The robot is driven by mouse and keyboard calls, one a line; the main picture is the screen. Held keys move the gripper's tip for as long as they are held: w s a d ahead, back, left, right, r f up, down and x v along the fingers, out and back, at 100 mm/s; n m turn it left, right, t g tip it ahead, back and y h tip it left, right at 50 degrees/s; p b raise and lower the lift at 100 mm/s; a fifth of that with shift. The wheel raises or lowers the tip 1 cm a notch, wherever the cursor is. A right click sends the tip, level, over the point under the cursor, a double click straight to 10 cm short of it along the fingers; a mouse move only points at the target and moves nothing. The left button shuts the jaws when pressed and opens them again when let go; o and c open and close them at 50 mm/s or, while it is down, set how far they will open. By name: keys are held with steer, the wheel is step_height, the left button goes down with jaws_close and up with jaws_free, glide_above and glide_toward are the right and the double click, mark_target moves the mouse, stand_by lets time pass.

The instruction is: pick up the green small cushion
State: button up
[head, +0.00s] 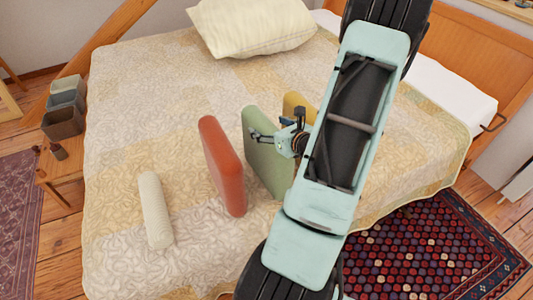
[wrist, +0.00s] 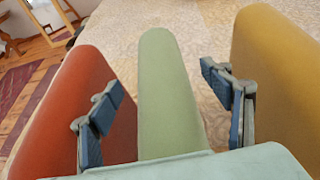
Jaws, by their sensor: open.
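The green small cushion (head: 265,155) stands on edge on the bed, between a red-orange cushion (head: 222,165) and a yellow cushion (head: 298,102). In the wrist view the green cushion (wrist: 168,95) shows end-on in the middle. My gripper (wrist: 165,100) is open, with one blue-padded finger on each side of the green cushion and visible gaps between. The left finger is close to the red-orange cushion and the right finger is close to the yellow cushion. In the head view my gripper (head: 275,132) is at the green cushion's upper right, and my arm hides part of the yellow cushion.
A white bolster (head: 155,210) lies on the bed (head: 125,120) at the left front. A cream pillow (head: 250,30) lies at the back. A small wooden table (head: 62,172) with grey bins (head: 63,122) stands left of the bed.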

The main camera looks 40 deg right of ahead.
steer(key=c, duration=2)
jaws_close()
steer(key=shift+r, duration=0.1)
